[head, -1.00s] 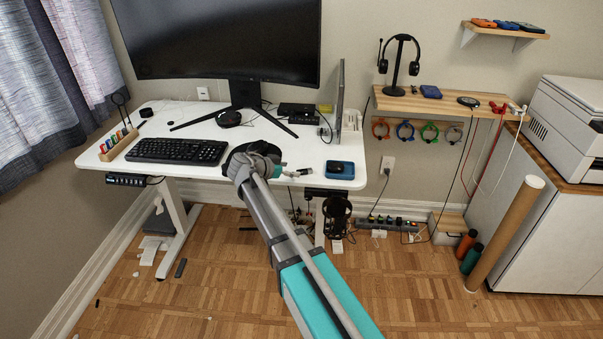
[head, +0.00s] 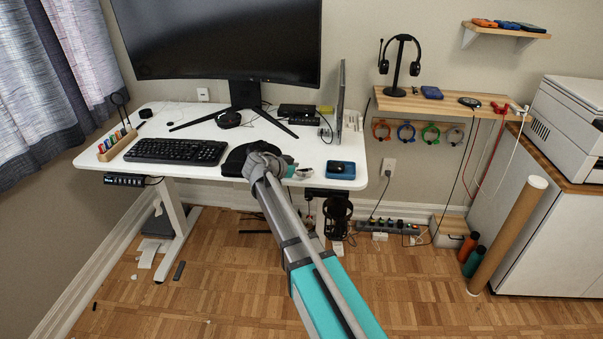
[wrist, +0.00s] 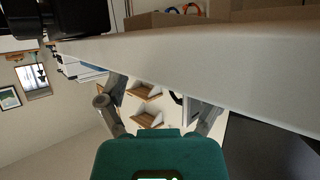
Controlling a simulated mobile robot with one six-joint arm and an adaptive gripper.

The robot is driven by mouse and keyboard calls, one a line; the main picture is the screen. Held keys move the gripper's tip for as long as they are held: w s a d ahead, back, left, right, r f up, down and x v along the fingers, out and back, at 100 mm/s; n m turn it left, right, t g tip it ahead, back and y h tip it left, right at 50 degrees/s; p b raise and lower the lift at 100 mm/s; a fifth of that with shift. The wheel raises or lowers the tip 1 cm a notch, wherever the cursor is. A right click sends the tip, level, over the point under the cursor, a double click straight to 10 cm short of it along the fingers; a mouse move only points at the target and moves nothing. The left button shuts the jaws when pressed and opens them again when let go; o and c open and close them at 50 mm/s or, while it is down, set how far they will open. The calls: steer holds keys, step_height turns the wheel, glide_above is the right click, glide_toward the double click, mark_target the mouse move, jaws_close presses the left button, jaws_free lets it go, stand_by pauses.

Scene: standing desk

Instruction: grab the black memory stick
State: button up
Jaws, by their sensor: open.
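I cannot make out a black memory stick for certain in either view. A blue tray (head: 341,170) with a small dark item on it lies at the right front of the white desk (head: 215,130); the item is too small to identify. My gripper (wrist: 164,95) is open, its two fingers spread, with nothing seen between them. In the head view my arm's end is at the desk's front edge, left of the blue tray, and the fingers are mostly hidden. The wrist view shows a pale slab edge close beyond the fingers.
A keyboard (head: 176,151) lies left of my arm's end. A large monitor (head: 220,40) stands behind, with a black mouse (head: 229,119) near its foot. A headphone stand (head: 400,60) is on the wall shelf. A cardboard tube (head: 507,235) leans by the cabinet. The floor has small scattered items.

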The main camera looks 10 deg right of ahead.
steer(key=shift+c, duration=0.3)
steer(key=c, duration=1)
steer(key=shift+r, duration=0.1)
step_height(320, 180, up, 3)
steer(key=p, duration=0.2)
steer(key=shift+f+p, duration=0.2)
steer(key=shift+p, duration=0.2)
steer(key=s+a+r+p, duration=0.9)
steer(key=s+r+p, duration=0.1)
steer(key=shift+s, duration=0.4)
steer(key=shift+r, duration=0.1)
